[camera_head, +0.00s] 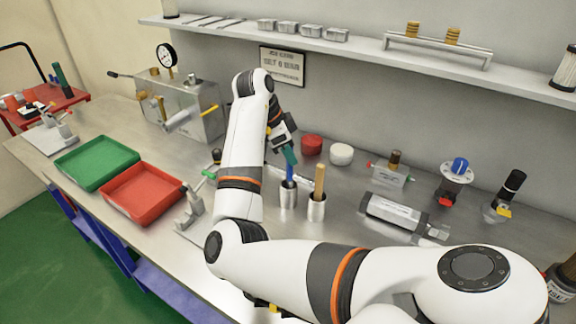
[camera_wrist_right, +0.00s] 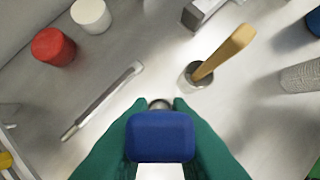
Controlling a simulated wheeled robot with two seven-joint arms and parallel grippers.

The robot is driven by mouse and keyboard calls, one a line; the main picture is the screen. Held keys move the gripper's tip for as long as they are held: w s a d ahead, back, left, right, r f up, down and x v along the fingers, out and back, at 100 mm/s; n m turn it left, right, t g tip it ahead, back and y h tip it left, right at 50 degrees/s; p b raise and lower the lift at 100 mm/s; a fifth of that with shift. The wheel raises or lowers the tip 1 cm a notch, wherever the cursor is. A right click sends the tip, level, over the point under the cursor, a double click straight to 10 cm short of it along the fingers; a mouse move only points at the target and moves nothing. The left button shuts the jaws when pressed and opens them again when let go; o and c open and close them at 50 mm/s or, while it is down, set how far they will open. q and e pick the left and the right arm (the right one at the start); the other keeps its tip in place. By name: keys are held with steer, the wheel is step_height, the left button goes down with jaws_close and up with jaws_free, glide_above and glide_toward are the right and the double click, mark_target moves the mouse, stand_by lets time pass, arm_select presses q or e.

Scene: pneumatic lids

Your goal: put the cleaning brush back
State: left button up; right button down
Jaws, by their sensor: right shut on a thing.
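My right gripper (camera_head: 289,155), with green fingers, is shut on the blue handle of the cleaning brush (camera_head: 290,172). In the right wrist view the blue handle end (camera_wrist_right: 160,136) sits between the fingers. The brush is about upright, and its lower part meets the mouth of a metal cup (camera_head: 288,196). How deep it sits inside cannot be told. That cup's rim shows just behind the handle in the wrist view (camera_wrist_right: 160,103), mostly hidden. My left gripper is not in view.
A second metal cup (camera_head: 317,210) with a wooden-handled tool (camera_head: 320,180) stands close on the right. Red (camera_head: 312,145) and white (camera_head: 341,154) round pieces lie behind. A silver cylinder (camera_head: 393,211) lies to the right. Red (camera_head: 146,192) and green (camera_head: 97,161) trays are at left.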

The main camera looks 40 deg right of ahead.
steer(key=shift+f+p, duration=0.3)
steer(key=shift+f, duration=1.7)
steer(key=c, duration=1.3)
jaws_free()
steer(key=shift+c, duration=0.2)
steer(key=shift+w+a+r, duration=0.15)
steer(key=shift+a+r, duration=0.05)
steer(key=shift+r, duration=0.35)
steer(key=b, duration=0.2)
glide_toward(287, 164)
steer(key=shift+w+a+r, duration=0.15)
steer(key=shift+a+r, duration=0.1)
steer(key=shift+r, duration=0.35)
